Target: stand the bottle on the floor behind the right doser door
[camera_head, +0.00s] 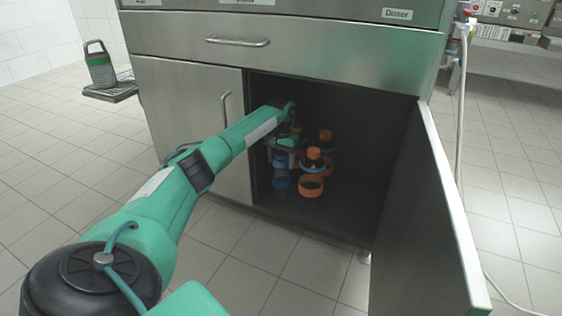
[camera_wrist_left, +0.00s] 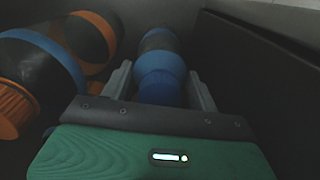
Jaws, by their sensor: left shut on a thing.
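The right doser door (camera_head: 449,215) stands wide open to the right, and the dark cabinet inside shows. My left gripper (camera_head: 281,160) reaches inside, near the left part of the opening. It is shut on a dark bottle with a blue cap (camera_head: 281,183). In the left wrist view the bottle (camera_wrist_left: 160,65) sits upright-looking between the two fingers (camera_wrist_left: 160,85), its blue cap towards me. Whether its base touches the cabinet floor (camera_head: 335,215) cannot be told. My right gripper is not in view.
Orange-capped bottles (camera_head: 314,155) stand just right of the held bottle, with an orange ring (camera_head: 311,187) in front. The closed left door (camera_head: 190,125) borders the opening. The cabinet's right side is clear.

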